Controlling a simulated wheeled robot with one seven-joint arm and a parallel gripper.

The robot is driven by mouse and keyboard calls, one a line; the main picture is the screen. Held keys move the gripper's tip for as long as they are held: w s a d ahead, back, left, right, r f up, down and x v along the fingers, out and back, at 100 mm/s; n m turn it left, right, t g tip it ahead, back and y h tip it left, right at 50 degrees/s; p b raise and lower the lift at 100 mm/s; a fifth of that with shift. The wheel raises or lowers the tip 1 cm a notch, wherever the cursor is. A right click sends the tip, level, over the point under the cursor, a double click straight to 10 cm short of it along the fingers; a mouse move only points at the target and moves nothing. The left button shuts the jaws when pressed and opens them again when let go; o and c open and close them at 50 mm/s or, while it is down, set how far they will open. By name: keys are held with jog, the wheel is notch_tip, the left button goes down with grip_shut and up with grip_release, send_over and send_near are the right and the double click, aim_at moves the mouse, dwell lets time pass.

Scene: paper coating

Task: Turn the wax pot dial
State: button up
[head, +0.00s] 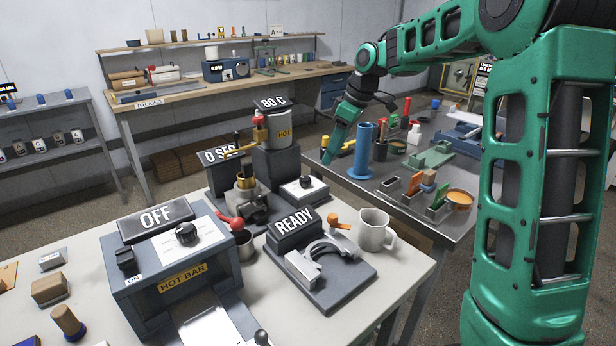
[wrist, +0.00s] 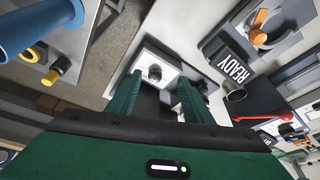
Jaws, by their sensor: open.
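The wax pot is a grey cylinder with a HOT label (head: 281,132) on a dark pedestal, under a sign reading 80 C (head: 270,103). A small box with a white top (head: 300,192) stands at its foot and bears a black dial (head: 306,182). The dial also shows in the wrist view (wrist: 155,72), near the fingertips' line. My gripper (head: 328,158) is open and empty, up and to the right of the dial in the head view. In the wrist view its two green fingers (wrist: 160,82) are spread, with the dial seen between them, apart from it.
The READY stand (head: 294,228) and a mug (head: 375,230) are in front. The hot bar (head: 175,275), with its own black knob and an OFF sign, is at left. A blue cylinder (head: 362,150) stands on the metal table beside my gripper. A red-handled lever (head: 231,223) is left of the dial.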

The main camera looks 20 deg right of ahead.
aim_at(306, 178)
jog(key=w+a+f, duration=0.2)
jog(key=f, duration=0.1)
jog(key=w+a+f+n, duration=0.1)
jog(key=w+f, duration=0.1)
jog(key=f, duration=0.1)
jog(key=w+a+f+n, duration=0.1)
jog(key=a+f, duration=0.1)
jog(key=f, duration=0.2)
jog(key=shift+w+a+f+y, duration=0.1)
jog(key=shift+w+a+y, duration=0.25)
jog(key=shift+w+y, duration=0.05)
jog(key=c, duration=1.1)
